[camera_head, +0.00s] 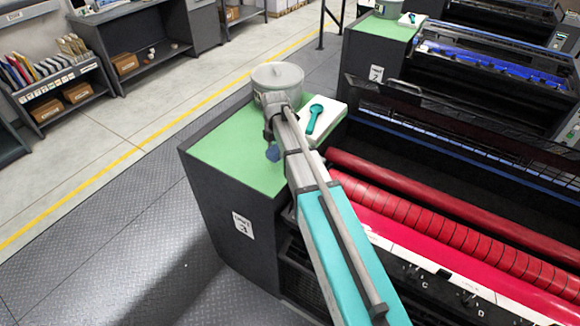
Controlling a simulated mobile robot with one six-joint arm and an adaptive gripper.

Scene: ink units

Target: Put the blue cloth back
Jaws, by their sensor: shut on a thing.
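My gripper (272,141) is at the far end of my arm, over the green top (225,145) of the dark cabinet. It points down and is shut on the blue cloth (273,153). The cloth is a small dark-blue bunch below the wrist, partly hidden by my arm. I cannot tell whether the cloth touches the green top. The fingers are small and hard to make out.
To the right lies a white pad (329,124) with a teal tool (315,117). The press with red rollers (440,225) is to the right. The green top's left part is clear.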

